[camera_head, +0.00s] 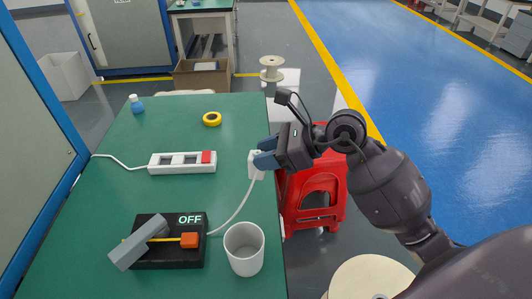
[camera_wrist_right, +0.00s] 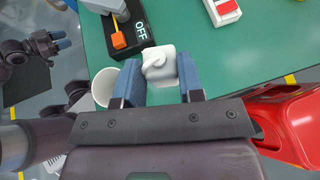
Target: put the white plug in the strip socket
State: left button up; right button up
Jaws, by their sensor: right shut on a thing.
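The white plug (camera_head: 256,168) is held above the right edge of the green table, with its cable running down to the black switch box. My right gripper (camera_head: 263,156) is shut on the plug; in the right wrist view the plug (camera_wrist_right: 160,65) sits between the blue fingers (camera_wrist_right: 160,82). The white strip socket (camera_head: 183,163) with a red switch lies on the table, left of the plug and apart from it. Its red end (camera_wrist_right: 226,8) shows at the top of the right wrist view. My left gripper (camera_wrist_right: 60,42) shows at the left of that view; its opening is unclear.
The black switch box (camera_head: 170,258) marked OFF has a grey lever and orange knob. A white cup (camera_head: 244,248) stands beside it. Yellow tape (camera_head: 212,119) and a small bottle (camera_head: 136,104) are farther back. A red stool (camera_head: 318,185) stands right of the table.

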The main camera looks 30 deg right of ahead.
jog(key=w+a+r+n+g+y+b, duration=0.1)
jog(key=w+a+b, duration=0.2)
jog(key=w+a, duration=0.55)
jog(key=w+a+r+n+g+b, duration=0.1)
jog(key=w+a+b, duration=0.4)
jog(key=w, duration=0.6)
jog(key=w+a+f, duration=0.4)
jog(key=w+a, duration=0.2)
jog(key=w, duration=0.1)
jog(key=w+f+b, duration=0.1)
jog(key=f, duration=0.2)
jog(key=w+f, duration=0.1)
jog(key=f, duration=0.3)
jog(key=w+f+b, duration=0.1)
jog(key=f, duration=0.3)
jog(key=shift+w+d+f+b, duration=0.1)
jog(key=shift+d+f+b, duration=0.05)
jog(key=shift+d+b, duration=0.2)
jog(key=shift+f, duration=0.4)
pick_arm(q)
notch_tip(320, 180, down, 9)
jog(key=g, duration=0.1)
jog(key=shift+s+a+r+m, duration=0.2)
jog(key=shift+s+a+m, duration=0.05)
jog(key=shift+s+m, duration=0.15)
